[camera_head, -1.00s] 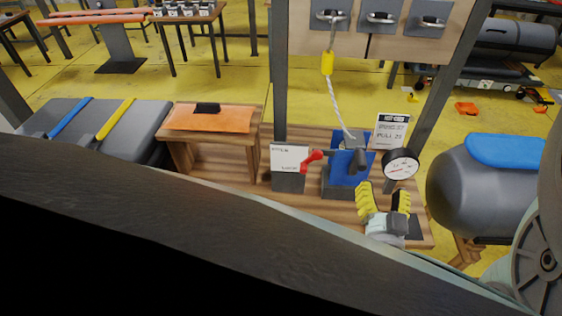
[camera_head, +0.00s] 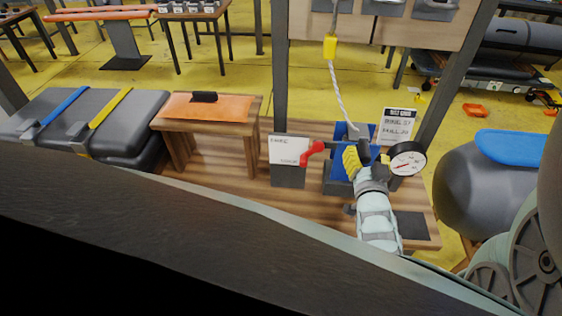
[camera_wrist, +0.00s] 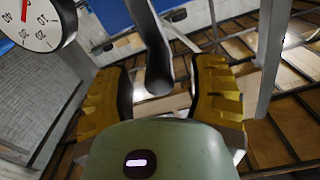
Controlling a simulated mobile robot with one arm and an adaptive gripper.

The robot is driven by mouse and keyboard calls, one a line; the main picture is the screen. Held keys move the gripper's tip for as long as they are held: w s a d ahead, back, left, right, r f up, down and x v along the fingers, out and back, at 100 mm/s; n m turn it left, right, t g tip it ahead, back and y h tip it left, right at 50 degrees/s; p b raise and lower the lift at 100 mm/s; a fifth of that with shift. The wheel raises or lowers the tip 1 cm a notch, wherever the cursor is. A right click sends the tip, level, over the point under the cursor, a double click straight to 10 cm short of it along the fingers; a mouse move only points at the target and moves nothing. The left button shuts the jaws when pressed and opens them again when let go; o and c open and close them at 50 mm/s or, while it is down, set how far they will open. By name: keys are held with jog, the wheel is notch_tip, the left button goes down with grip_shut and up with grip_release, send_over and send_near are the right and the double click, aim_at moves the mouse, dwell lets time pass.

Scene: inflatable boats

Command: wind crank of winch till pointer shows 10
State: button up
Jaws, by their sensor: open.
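The blue winch (camera_head: 340,170) stands on the wooden bench, partly hidden by my gripper (camera_head: 367,163). A white rope runs up from it. A red-ended lever (camera_head: 313,151) sticks out at its left. The round dial (camera_head: 407,159) stands just right of the winch; it also shows at top left in the wrist view (camera_wrist: 32,20), with a red pointer whose exact reading I cannot tell. In the wrist view, the dark crank handle (camera_wrist: 155,50) comes down between the yellow fingers of my open gripper (camera_wrist: 160,92). Gaps show on both sides of it.
A white card (camera_head: 289,151) stands left of the winch and a sign (camera_head: 398,124) behind the dial. A grey inflatable tube with a blue pad (camera_head: 512,147) lies at right. A small table (camera_head: 258,105) with an orange sheet stands at left. A dark frame post (camera_head: 281,80) rises behind.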

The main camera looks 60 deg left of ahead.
aim_at(365, 144)
jog(key=b+x, duration=0.1)
jog(key=x, duration=0.2)
jog(key=shift+w+a+f, duration=0.1)
jog(key=shift+a, duration=0.2)
jog(key=shift+o, duration=0.3)
jog(key=shift+w, duration=0.1)
grip_shut()
